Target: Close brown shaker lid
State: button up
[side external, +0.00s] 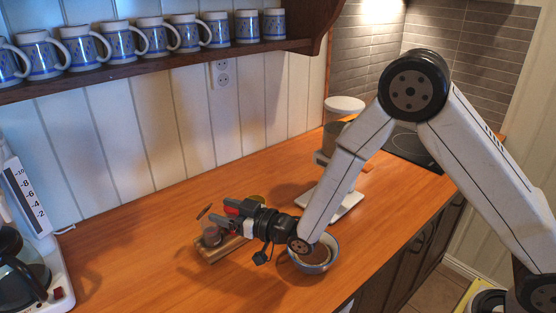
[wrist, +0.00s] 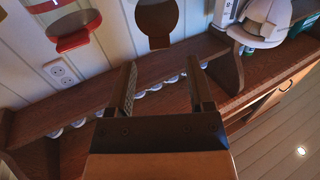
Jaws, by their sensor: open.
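The brown shaker (side external: 211,237) stands at the left end of a small wooden rack (side external: 214,255) on the counter. Its lid (side external: 204,211) is tilted up and open. In the wrist view a brown round lid (wrist: 157,24) shows ahead of my fingers, between them and apart from them. My gripper (side external: 224,214) is open, lying nearly level just right of the brown shaker; it also shows in the wrist view (wrist: 160,75) with nothing between its fingers. A red shaker (side external: 231,211) is partly hidden behind my gripper. A red lid (wrist: 74,32) stands open at upper left in the wrist view.
A bowl (side external: 315,257) with brown contents sits under my wrist. A white scale-like appliance (side external: 345,204) stands behind it. A coffee maker (side external: 25,265) is at far left. Mugs (side external: 120,42) line the shelf above. The counter left of the rack is clear.

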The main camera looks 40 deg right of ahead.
aim_at(210, 206)
jog(key=shift+x, duration=3.2)
jog(key=shift+c, duration=0.2)
grip_shut()
